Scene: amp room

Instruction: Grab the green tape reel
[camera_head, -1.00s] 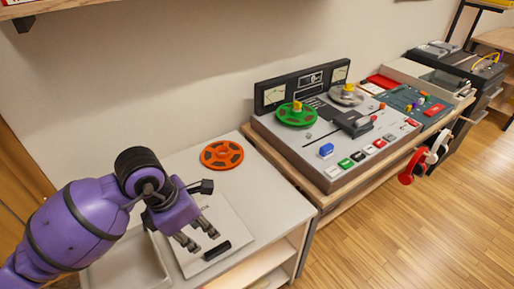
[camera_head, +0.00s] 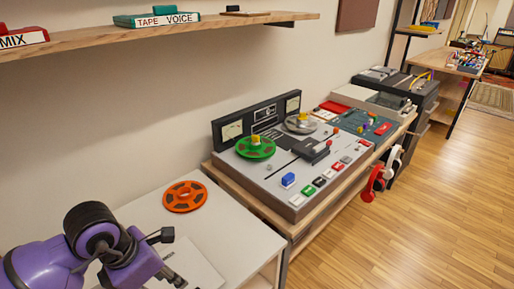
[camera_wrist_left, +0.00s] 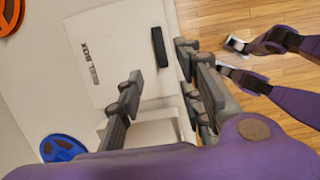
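The green tape reel (camera_head: 256,147) lies flat on the left spindle of the grey tape machine (camera_head: 262,173), with a yellow knob at its centre. My left gripper (camera_head: 176,281) is at the bottom left of the head view, over the white table and well away from the reel. In the left wrist view its fingers (camera_wrist_left: 158,62) are apart with nothing between them, above a white box lid (camera_wrist_left: 88,62) with a black handle. The green reel is not in the wrist view. My right gripper does not show.
An orange reel (camera_head: 185,196) lies on the white table (camera_head: 228,222), left of the machine. A blue reel (camera_wrist_left: 62,148) shows in the wrist view. A wooden shelf (camera_head: 190,30) hangs above. Red and white headphones (camera_head: 383,174) hang at the bench front. The floor at right is clear.

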